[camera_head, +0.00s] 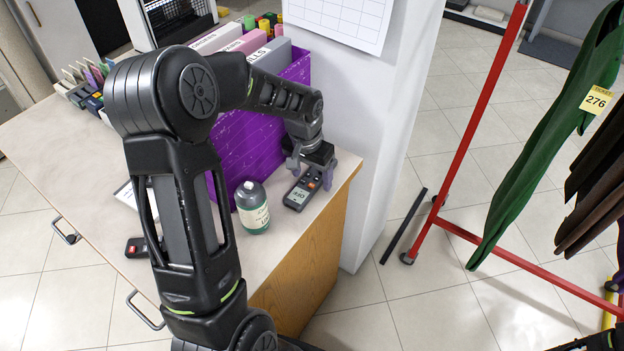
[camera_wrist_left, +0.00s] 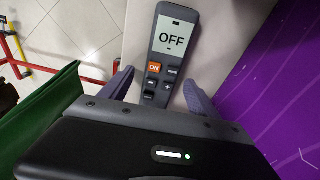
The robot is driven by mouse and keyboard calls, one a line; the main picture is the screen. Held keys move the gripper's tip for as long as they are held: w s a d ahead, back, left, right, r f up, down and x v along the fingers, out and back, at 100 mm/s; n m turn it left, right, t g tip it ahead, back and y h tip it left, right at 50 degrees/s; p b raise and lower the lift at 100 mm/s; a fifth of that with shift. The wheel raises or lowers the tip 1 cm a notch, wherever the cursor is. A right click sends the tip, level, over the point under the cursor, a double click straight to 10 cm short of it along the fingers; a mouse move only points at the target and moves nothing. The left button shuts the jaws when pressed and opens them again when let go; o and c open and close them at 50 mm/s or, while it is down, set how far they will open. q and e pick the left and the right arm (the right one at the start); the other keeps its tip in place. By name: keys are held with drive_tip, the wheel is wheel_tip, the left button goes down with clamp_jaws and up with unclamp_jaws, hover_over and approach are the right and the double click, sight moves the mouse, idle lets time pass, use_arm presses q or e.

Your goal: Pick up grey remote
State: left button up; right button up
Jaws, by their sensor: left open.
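The grey remote (camera_head: 300,190) lies on the counter near its right end, its screen reading "OFF". In the left wrist view the remote (camera_wrist_left: 170,60) has an orange ON button and several dark buttons. My left gripper (camera_head: 311,172) is over the remote's far end. In the left wrist view its two fingers (camera_wrist_left: 158,92) are apart, one on each side of the remote's button end, with gaps showing. Whether the fingers touch the counter cannot be told. My right gripper does not show.
A purple file box (camera_head: 233,140) stands close beside the left gripper. A green-grey bottle (camera_head: 252,208) stands left of the remote. A white pillar (camera_head: 385,130) rises just behind and right. The counter (camera_head: 290,240) ends just right of the remote. A red garment rack (camera_head: 470,130) stands on the floor.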

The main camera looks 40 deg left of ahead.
use_arm(q)
drive_tip(key=shift+c, duration=0.4)
clamp_jaws()
idle(0.9)
